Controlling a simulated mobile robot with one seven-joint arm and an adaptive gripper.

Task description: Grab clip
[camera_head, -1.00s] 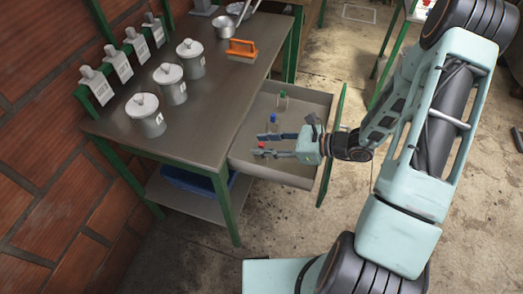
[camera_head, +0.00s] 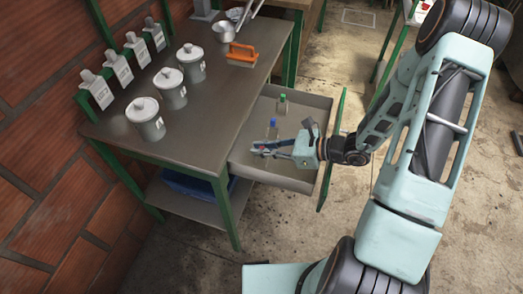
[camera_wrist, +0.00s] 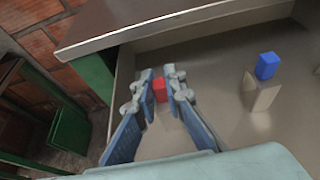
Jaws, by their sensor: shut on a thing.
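The clip with the red top (camera_wrist: 159,90) is between my gripper's fingertips in the wrist view, inside the open drawer (camera_head: 300,98). My gripper (camera_wrist: 161,92) is shut on it. In the head view my gripper (camera_head: 262,149) reaches into the drawer from the right, and the clip is mostly hidden by the fingers. A clip with a blue top (camera_wrist: 267,66) stands apart to the right in the wrist view and shows in the head view (camera_head: 273,124). A clip with a green top (camera_head: 282,103) stands farther back in the drawer.
The workbench (camera_head: 205,125) is above and left of the drawer. It carries several lidded grey canisters (camera_head: 146,120), an orange-handled brush (camera_head: 241,53) and metal pans (camera_head: 224,32). A blue bin (camera_head: 195,186) sits on the lower shelf. Floor is clear in front.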

